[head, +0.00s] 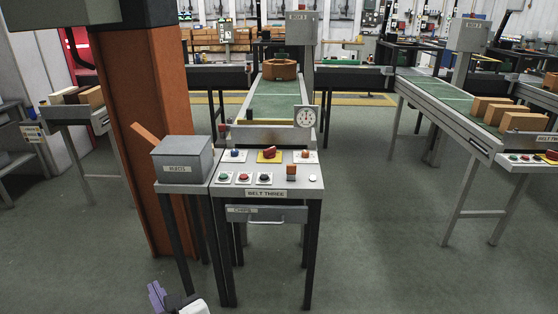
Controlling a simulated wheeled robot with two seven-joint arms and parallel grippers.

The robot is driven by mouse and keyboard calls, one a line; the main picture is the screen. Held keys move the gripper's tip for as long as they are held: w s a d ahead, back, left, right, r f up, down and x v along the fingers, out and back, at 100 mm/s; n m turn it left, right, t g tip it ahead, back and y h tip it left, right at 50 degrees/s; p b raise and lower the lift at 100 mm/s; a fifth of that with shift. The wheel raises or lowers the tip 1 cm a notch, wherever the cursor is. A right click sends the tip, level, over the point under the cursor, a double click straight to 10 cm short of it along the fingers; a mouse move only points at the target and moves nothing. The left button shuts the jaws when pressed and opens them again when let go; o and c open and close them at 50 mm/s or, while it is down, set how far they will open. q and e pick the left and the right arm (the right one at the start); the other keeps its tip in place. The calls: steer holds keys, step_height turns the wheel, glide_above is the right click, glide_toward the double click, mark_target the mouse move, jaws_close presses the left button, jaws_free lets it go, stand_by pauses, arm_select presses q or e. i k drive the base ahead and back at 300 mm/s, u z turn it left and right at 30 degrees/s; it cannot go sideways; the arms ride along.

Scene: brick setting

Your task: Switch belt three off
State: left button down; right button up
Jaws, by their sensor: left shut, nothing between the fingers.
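The panel labelled BELT THREE (266,194) stands in the middle, on a dark-legged stand. Its front row has a green button (225,176), a red button (244,177), a black button (264,178) and an orange block-like control (291,171). Behind them are a blue knob (235,154), a red-orange knob on a yellow plate (269,153) and a red knob on a white plate (305,155). The positions of the knobs are too small to tell. My left gripper (157,294), with purple fingers, is shut and empty, low in front of the panel stand. My right gripper is out of view.
Belt three (270,103) runs back behind the panel, carrying an orange-brown object (279,69). Another belt with bricks (522,122) is right. The floor between is clear.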

mark_target(270, 152)
steer(key=z, duration=0.25)
steer(key=i, duration=0.25)
steer(key=z, duration=0.85)
steer(key=i, duration=1.15)
steer(key=u, duration=0.3)
steer(key=i, duration=1.2)
steer(key=u, duration=0.95)
